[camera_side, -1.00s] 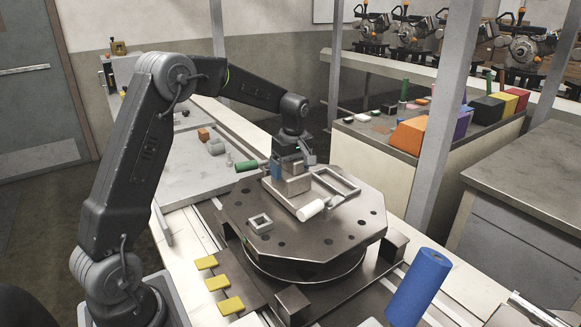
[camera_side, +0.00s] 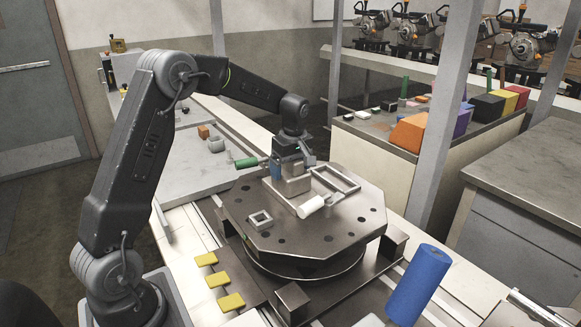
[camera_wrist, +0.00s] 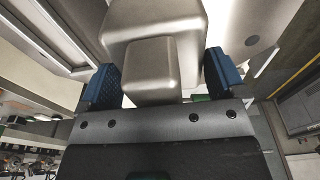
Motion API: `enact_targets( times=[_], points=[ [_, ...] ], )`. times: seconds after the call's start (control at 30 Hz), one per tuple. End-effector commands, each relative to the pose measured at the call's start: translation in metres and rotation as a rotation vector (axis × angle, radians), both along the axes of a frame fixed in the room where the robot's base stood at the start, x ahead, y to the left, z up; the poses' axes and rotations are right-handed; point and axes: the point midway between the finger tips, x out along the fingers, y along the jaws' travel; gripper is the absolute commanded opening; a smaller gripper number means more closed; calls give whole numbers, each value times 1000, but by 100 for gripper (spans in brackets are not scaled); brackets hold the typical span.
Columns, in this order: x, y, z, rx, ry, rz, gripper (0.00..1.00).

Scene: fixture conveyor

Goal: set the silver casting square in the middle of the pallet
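The silver casting (camera_side: 292,187) is a stepped metal block with rounded edges. In the side view it is under my gripper (camera_side: 291,166), towards the back left of the dark octagonal pallet (camera_side: 315,233). In the wrist view the casting (camera_wrist: 192,28) lies between the two blue finger pads of my gripper (camera_wrist: 162,82), with its smaller block facing the camera. The left pad is close to that block; more casting shows before the right pad. I cannot tell whether both pads touch it. The casting's underside is hidden.
On the pallet, a white cylinder (camera_side: 311,207) lies in front of the casting, a rectangular frame (camera_side: 352,184) right of it, and a small square frame (camera_side: 260,219) front left. A green cylinder (camera_side: 246,163) is just left. A blue roll (camera_side: 417,284) stands front right. Yellow blocks (camera_side: 217,279) lie front left.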

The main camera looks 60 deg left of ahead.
Motion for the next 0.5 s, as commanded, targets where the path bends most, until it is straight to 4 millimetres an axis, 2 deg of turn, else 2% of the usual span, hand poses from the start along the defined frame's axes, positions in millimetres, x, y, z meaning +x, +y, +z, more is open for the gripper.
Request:
enact_targets(
  times=[0.1, 0.33, 0.5],
  points=[
    [0, 0, -1, -1, 1, 0, 100],
    [-2, -1, -3, -3, 9, -1, 100],
    [-1, -2, 13, -1, 5, -1, 100]
  ],
)
